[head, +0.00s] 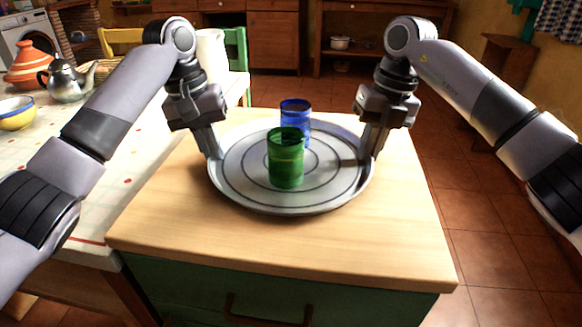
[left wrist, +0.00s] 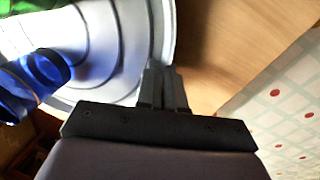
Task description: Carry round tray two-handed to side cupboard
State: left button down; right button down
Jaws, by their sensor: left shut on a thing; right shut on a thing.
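The round metal tray (head: 238,185) is over the wooden top of a green cupboard (head: 285,254). I cannot tell whether it touches the top. A green glass (head: 286,160) and a blue glass (head: 295,115) stand upright on it, the green one nearer me. My left gripper (head: 214,155) is shut on the tray's left rim. My right gripper (head: 367,158) is shut on its right rim. In the left wrist view, my left gripper's fingers (left wrist: 163,85) meet at the tray's edge (left wrist: 150,40), and the blue glass (left wrist: 35,80) shows at the left.
A table with a spotted cloth (head: 110,165) stands left of the cupboard, holding a teapot (head: 68,78), a clay tagine (head: 35,66) and a yellow bowl (head: 16,113). Open tiled floor (head: 490,225) lies to the right. Bare wood shows in front of the tray.

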pick_arm(q)
jog(key=c, duration=1.3)
grip_release()
pick_arm(e)
jog(key=c, duration=1.3)
grip_release()
pick_arm(q)
jog(key=shift+o, duration=0.2)
pick_arm(e)
jog(key=shift+o, duration=0.2)
pick_arm(q)
notch_tip(320, 180, up, 12)
jog(key=a, duration=0.2)
jog(key=shift+s, duration=0.15)
pick_arm(e)
notch_tip(320, 180, up, 12)
jog(key=d, duration=0.2)
pick_arm(q)
jog(key=shift+f, duration=0.15)
pick_arm(e)
jog(key=shift+f, duration=0.1)
